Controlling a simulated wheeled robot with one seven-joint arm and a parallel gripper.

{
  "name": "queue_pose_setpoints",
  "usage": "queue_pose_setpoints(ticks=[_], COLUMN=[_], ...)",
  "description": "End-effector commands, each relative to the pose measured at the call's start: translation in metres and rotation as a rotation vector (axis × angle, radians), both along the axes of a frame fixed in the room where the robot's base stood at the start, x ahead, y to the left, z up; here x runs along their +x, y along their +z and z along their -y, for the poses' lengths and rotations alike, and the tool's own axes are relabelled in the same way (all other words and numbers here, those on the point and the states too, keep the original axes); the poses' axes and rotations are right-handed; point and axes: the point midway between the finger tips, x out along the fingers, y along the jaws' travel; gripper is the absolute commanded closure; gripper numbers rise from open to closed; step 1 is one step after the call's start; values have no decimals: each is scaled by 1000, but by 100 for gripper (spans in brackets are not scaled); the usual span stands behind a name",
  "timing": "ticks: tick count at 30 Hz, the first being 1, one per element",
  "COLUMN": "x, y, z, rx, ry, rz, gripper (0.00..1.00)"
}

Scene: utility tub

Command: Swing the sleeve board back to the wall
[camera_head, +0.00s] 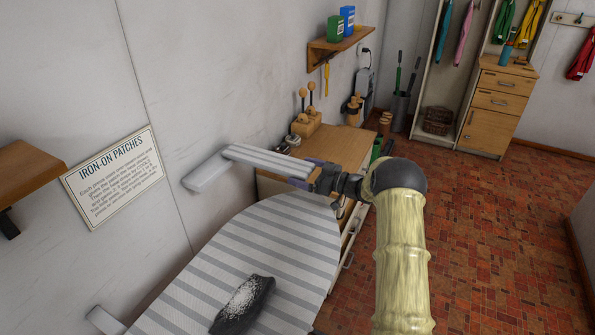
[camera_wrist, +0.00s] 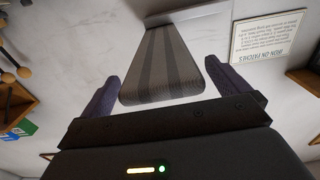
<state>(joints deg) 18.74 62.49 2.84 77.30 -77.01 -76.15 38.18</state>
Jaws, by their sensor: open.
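The sleeve board (camera_head: 265,158) is a narrow grey-striped board that sticks out from a pale mount (camera_head: 207,172) on the left wall. In the wrist view the sleeve board (camera_wrist: 165,62) runs away from me to its mount (camera_wrist: 187,13) on the wall. My gripper (camera_head: 308,174) is at the board's free end. Its purple-grey fingers are open, one on each side of that end in the wrist view (camera_wrist: 162,72). A gap shows between the board and each finger, so neither seems to touch it.
A large striped ironing board (camera_head: 285,230) lies below, with a dark, white-speckled object (camera_head: 243,303) on it. A wooden cabinet (camera_head: 340,147) stands behind. A sign (camera_head: 113,173) and a wooden shelf (camera_head: 25,170) are on the left wall. The red tiled floor (camera_head: 490,225) at right is clear.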

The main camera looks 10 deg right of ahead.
Motion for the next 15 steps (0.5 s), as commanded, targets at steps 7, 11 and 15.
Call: queue_pose_setpoints(ticks=[7,11,15], x=[16,17,17], y=[0,0,0], z=[-21,-23,-22], rx=[0,0,0], ry=[0,-1,-1], rz=[0,0,0], gripper=[0,0,0])
